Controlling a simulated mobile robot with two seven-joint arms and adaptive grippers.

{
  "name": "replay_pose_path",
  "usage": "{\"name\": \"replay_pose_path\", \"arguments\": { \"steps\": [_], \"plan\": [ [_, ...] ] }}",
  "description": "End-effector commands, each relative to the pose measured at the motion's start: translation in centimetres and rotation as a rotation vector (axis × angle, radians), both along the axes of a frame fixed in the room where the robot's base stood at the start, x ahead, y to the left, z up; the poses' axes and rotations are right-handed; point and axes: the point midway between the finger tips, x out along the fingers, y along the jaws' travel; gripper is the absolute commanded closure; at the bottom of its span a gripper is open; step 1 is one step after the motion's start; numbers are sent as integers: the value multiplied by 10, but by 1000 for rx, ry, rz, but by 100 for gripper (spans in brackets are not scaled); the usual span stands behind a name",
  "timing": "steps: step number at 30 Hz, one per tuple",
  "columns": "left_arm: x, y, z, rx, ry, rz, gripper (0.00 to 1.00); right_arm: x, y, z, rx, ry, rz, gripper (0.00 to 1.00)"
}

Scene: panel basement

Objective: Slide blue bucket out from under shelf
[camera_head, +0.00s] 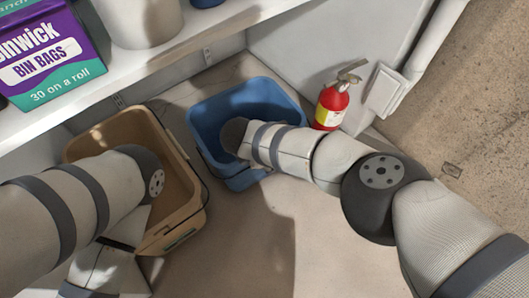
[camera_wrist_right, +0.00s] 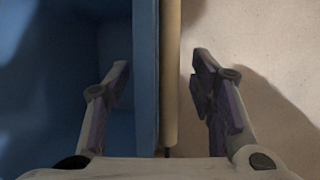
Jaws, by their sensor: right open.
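The blue bucket (camera_head: 213,107) stands on the floor by the grey wall, near the white shelf (camera_head: 190,42). My right arm reaches over its front and hides part of it; the right gripper itself is hidden in the head view. In the right wrist view my right gripper (camera_wrist_right: 160,62) is open around the bucket's wall (camera_wrist_right: 145,85). One finger is over the inside and the other is outside, with gaps on both sides. A tan bar, perhaps the handle grip (camera_wrist_right: 171,75), runs along the wall between the fingers. My left gripper does not show.
A tan bucket (camera_head: 120,128) stands to the left, partly covered by my left arm. A red fire extinguisher (camera_head: 331,104) stands close right of the blue bucket. A bin bag box (camera_head: 50,50) and a white container (camera_head: 143,20) are on the shelf. Floor (camera_head: 300,250) in front is clear.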

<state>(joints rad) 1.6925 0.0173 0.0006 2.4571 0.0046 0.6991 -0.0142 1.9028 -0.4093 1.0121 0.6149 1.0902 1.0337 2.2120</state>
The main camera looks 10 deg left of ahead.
Motion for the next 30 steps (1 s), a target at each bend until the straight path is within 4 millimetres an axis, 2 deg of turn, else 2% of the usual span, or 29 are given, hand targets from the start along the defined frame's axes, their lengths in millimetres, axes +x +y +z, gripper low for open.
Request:
{"name": "replay_pose_path", "arguments": {
  "steps": [9,11,16,30],
  "plan": [
    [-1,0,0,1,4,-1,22,2,0,-1,0,-1,0,50],
    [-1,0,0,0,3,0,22,2,0,-1,0,-1,0,61],
    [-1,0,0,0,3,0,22,1,0,-1,0,-1,0,100],
    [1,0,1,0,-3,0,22,5,-6,0,1,-1,12,100]
  ]
}}
